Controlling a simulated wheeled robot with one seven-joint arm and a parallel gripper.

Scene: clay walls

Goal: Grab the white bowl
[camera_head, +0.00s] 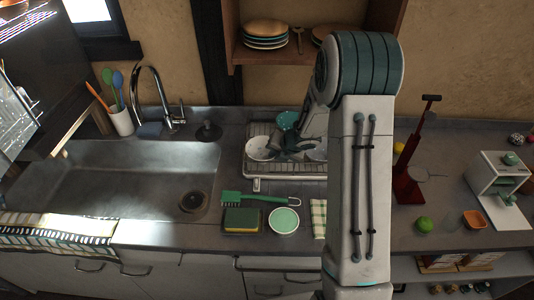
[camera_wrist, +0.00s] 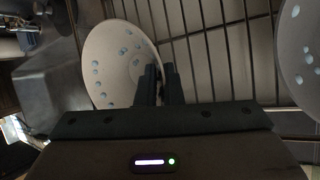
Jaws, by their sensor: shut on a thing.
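The white bowl (camera_head: 261,149) sits at the left end of the dish rack (camera_head: 256,170) in the head view. In the wrist view the white bowl (camera_wrist: 118,62) has pale blue spots inside. My gripper (camera_head: 281,146) reaches down over the rack from the right. In the wrist view my gripper (camera_wrist: 160,72) is shut on the bowl's right rim. The bowl appears tilted against the rack wires. I cannot tell whether the rack still bears it. My arm hides part of the rack.
A second spotted bowl (camera_wrist: 303,50) stands at the right of the wrist view. The sink (camera_head: 120,180) lies left. A green brush (camera_head: 255,198), sponge (camera_head: 242,220) and round dish (camera_head: 284,220) lie in front.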

